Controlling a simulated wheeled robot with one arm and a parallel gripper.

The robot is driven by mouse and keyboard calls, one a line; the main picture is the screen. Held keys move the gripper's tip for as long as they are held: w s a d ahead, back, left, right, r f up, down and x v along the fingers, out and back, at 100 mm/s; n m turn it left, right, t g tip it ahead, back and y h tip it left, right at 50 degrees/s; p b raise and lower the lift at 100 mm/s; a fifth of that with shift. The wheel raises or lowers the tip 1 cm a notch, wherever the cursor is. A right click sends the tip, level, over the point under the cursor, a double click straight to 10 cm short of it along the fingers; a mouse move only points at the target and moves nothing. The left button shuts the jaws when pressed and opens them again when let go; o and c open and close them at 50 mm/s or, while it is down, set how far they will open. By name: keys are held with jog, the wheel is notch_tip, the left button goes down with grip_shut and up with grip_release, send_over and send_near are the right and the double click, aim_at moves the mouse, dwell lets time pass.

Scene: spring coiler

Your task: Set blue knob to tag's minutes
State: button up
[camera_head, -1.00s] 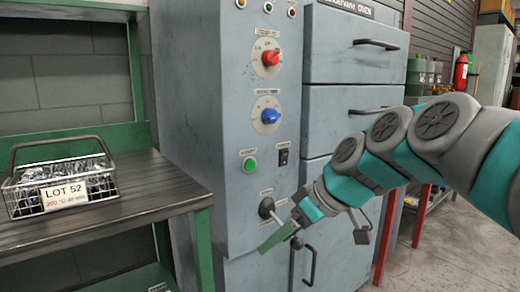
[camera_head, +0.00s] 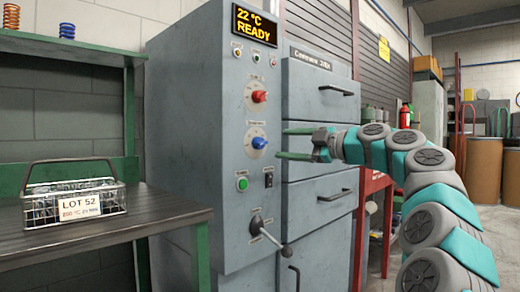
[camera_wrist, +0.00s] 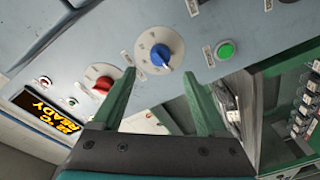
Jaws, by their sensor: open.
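The blue knob (camera_head: 259,142) sits on a white dial on the grey oven's control panel, below the red knob (camera_head: 259,96). My gripper (camera_head: 283,143) is open and empty, its green fingers to the right of the blue knob and level with it. In the wrist view the blue knob (camera_wrist: 161,54) lies ahead, roughly between and beyond the two fingertips (camera_wrist: 158,85), apart from them. The tag (camera_head: 79,205) on the wire basket (camera_head: 38,222) reads LOT 52; its lower line is too small to read surely.
The display (camera_head: 254,24) reads 22 °C READY. Below the blue knob are a green button (camera_head: 242,184), a black switch (camera_head: 268,180) and a lever (camera_head: 258,226). Drawers with handles (camera_head: 336,90) stand to the right. The basket stands on a dark bench (camera_head: 150,212) at left.

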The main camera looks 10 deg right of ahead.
aim_at(265, 144)
jog(key=p+x, duration=0.1)
jog(key=x, duration=0.6)
jog(key=shift+w+a, duration=0.2)
jog(key=shift+w, duration=0.05)
grip_shut()
dwell(0.4)
